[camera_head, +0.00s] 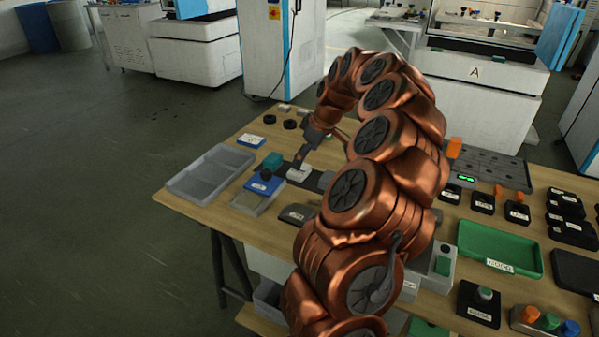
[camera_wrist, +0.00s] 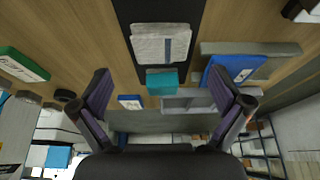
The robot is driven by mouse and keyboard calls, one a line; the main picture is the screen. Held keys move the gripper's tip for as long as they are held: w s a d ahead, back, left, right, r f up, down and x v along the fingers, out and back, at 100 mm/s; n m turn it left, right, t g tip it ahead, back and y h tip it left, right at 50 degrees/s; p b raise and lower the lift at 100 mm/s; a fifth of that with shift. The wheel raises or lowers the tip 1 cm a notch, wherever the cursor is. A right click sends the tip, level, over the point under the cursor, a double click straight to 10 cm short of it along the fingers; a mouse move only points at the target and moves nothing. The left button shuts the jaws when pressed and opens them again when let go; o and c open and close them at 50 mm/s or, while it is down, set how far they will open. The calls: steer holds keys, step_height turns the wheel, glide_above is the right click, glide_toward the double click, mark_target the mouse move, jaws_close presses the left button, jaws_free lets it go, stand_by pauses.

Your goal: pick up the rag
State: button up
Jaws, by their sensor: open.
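The rag, a folded pale grey-white cloth (camera_wrist: 161,44), lies on a dark strip on the wooden table; in the head view it is a small pale patch (camera_head: 298,174) just below my gripper (camera_head: 304,156). In the wrist view my gripper (camera_wrist: 160,74) has its two fingers spread wide with nothing held between them. The rag is beyond the fingertips, centred between them and apart from them. A teal block (camera_wrist: 162,82) shows next to the rag, nearer the fingers in the picture. My arm hides part of the table in the head view.
A blue item (camera_head: 264,183) and a grey divided tray (camera_head: 210,169) stand left of the rag. A blue-and-white box (camera_head: 251,140) is behind. A green tray (camera_head: 499,250) and several switch boxes fill the right side. Bare wood shows at the table's left edge.

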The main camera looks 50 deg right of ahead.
steer(key=shift+x, duration=2.35)
steer(key=shift+s, duration=0.2)
steer(key=c, duration=1.1)
steer(key=shift+r, duration=1.8)
steer(key=s+a, duration=0.3)
steer(key=a, duration=0.1)
steer(key=s+a, duration=0.3)
steer(key=a, duration=0.1)
steer(key=s+a+r+b, duration=0.1)
steer(key=s+a, duration=0.2)
steer(key=a, duration=0.1)
steer(key=shift+s+a+r, duration=0.15)
steer(key=shift+s+a, duration=0.15)
steer(key=shift+a, duration=0.1)
